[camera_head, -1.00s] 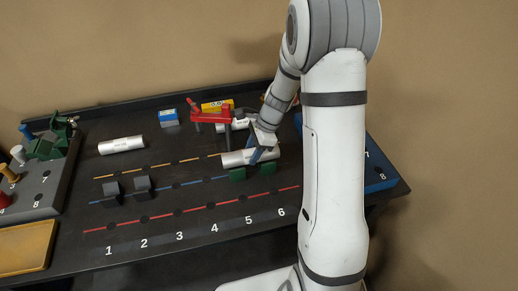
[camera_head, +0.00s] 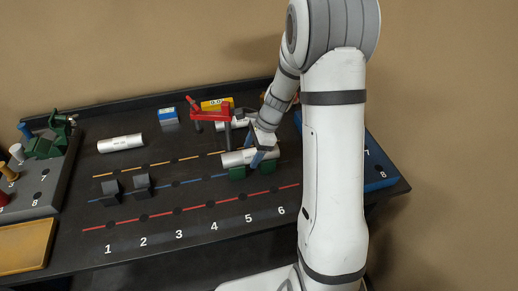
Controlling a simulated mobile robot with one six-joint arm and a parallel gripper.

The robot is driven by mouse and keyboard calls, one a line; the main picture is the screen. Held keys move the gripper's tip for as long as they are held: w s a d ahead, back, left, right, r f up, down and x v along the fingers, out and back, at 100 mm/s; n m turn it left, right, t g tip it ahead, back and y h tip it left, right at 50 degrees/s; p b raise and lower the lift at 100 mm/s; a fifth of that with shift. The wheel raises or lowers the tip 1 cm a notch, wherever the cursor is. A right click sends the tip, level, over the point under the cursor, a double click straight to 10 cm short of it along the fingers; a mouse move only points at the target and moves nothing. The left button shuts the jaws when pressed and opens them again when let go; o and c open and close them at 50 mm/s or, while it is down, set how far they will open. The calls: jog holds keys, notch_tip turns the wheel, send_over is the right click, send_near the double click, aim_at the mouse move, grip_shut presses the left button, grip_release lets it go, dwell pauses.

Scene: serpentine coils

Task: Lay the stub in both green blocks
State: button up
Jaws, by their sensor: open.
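The stub, a silver-white cylinder (camera_head: 233,158), lies level along the two green blocks. Its left end is over the left green block (camera_head: 237,173) and its right part is over the right green block (camera_head: 267,168). It looks to be resting in both, though the contact is partly hidden. My gripper (camera_head: 258,160) points down at the middle-right of the stub. Its blue fingers are open around or close beside the stub; the far finger is mostly hidden.
Another white cylinder (camera_head: 121,143) lies at the left. Two dark grey blocks (camera_head: 142,185) stand near the front left. A red clamp (camera_head: 210,113), a blue box (camera_head: 168,117) and a yellow block (camera_head: 216,104) are behind. A blue tray (camera_head: 380,178) is at the right.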

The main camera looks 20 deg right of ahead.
jog(key=v, duration=0.7)
jog(key=shift+r+b, duration=0.1)
jog(key=shift+b, duration=0.25)
jog(key=shift+d+r, duration=0.15)
jog(key=shift+r, duration=0.25)
jog(key=s+r+n+t+h, duration=0.1)
jog(key=s+r+n, duration=0.2)
jog(key=s+n, duration=0.3)
jog(key=s+a+r+n+t+h, duration=0.1)
jog(key=s+r+n+h, duration=0.1)
jog(key=s+r+n, duration=0.2)
jog(key=s+r+n+t+h, duration=0.1)
jog(key=s+r+n, duration=0.3)
jog(key=s+n, duration=0.4)
jog(key=s, duration=0.3)
jog(key=shift+s+a+h, duration=0.25)
jog(key=shift+s+h, duration=0.05)
jog(key=shift+s, duration=0.05)
